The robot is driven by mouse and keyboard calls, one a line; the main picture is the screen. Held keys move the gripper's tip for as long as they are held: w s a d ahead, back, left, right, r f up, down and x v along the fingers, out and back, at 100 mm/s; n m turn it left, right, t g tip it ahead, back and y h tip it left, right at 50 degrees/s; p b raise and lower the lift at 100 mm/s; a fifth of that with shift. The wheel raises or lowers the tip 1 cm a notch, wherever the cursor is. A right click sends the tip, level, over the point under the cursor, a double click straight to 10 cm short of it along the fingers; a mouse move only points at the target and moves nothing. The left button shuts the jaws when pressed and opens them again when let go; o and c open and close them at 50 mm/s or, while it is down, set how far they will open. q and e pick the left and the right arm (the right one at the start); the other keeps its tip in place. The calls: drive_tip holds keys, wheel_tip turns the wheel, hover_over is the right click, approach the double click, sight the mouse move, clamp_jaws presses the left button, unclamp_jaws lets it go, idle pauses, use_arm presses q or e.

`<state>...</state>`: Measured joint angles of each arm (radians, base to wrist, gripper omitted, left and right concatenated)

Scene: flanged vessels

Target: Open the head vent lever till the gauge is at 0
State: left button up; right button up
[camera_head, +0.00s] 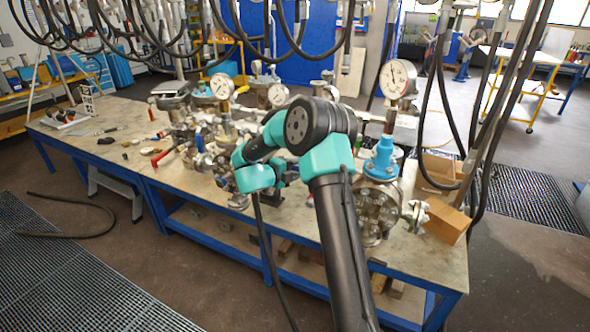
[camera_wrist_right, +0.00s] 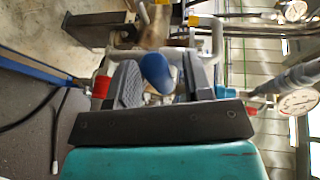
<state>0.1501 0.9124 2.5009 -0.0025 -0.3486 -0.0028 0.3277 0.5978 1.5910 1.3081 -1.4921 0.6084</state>
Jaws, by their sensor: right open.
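My right arm reaches over the bench; its gripper (camera_head: 226,163) is at the middle vessels, its fingers mostly lost among fittings. In the right wrist view, my right gripper (camera_wrist_right: 163,84) is open, with a blue rounded handle end (camera_wrist_right: 157,71) between its fingers; contact cannot be told. I cannot tell surely that this is the head vent lever. A red handle end (camera_wrist_right: 101,86) is beside the left finger; a red handle (camera_head: 163,157) also shows in the head view. A white dial gauge (camera_wrist_right: 299,103) is at the right of the wrist view; its reading is too small to tell. My left gripper is out of view.
More gauges (camera_head: 398,79) (camera_head: 222,86) stand on the vessels. A right-hand vessel (camera_head: 375,208) has a blue top fitting (camera_head: 383,156). A cardboard box (camera_head: 447,221) is at the bench's right end. Black hoses hang above. The bench's left part (camera_head: 110,150) has clear patches.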

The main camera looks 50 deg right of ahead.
drive_tip(key=shift+d, duration=0.1)
drive_tip(key=shift+c, duration=0.2)
clamp_jaws()
idle(0.4)
